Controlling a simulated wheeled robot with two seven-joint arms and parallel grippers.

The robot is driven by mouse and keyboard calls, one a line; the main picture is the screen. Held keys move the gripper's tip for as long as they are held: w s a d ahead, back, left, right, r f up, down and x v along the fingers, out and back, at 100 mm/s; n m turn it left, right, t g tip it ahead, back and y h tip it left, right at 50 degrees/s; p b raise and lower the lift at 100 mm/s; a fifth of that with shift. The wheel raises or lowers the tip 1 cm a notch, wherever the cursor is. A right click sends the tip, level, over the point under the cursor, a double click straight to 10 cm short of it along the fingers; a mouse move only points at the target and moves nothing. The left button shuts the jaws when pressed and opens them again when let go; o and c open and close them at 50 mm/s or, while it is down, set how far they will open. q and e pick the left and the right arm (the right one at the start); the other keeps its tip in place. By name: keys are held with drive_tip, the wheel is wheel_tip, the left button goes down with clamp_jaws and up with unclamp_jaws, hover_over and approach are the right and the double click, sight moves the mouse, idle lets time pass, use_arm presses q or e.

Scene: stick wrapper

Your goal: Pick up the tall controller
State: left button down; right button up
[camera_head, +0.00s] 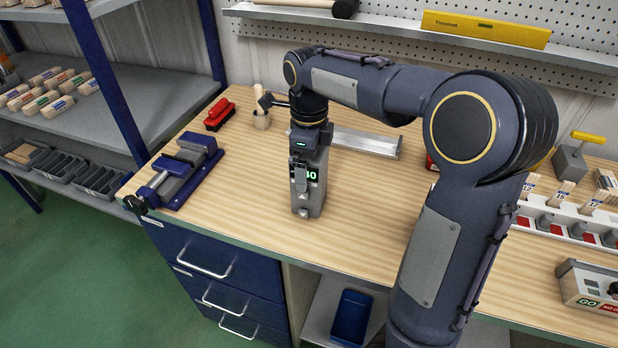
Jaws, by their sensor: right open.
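A finger shows in front of the controller's upper face and covers part of the display. The gripper is open; I cannot tell whether the fingers touch the controller. My left gripper is not in view.
A blue vise (183,172) is at the bench's left end. A metal channel (365,143) lies behind the controller. A GO box (590,288) is at right. Bare bench surrounds the controller's front.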

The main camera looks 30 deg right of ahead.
drive_tip(key=shift+f, duration=0.35)
drive_tip(key=shift+c, duration=0.5)
drive_tip(key=c, duration=1.2)
drive_tip(key=shift+r, duration=0.2)
drive_tip(key=shift+c, duration=0.2)
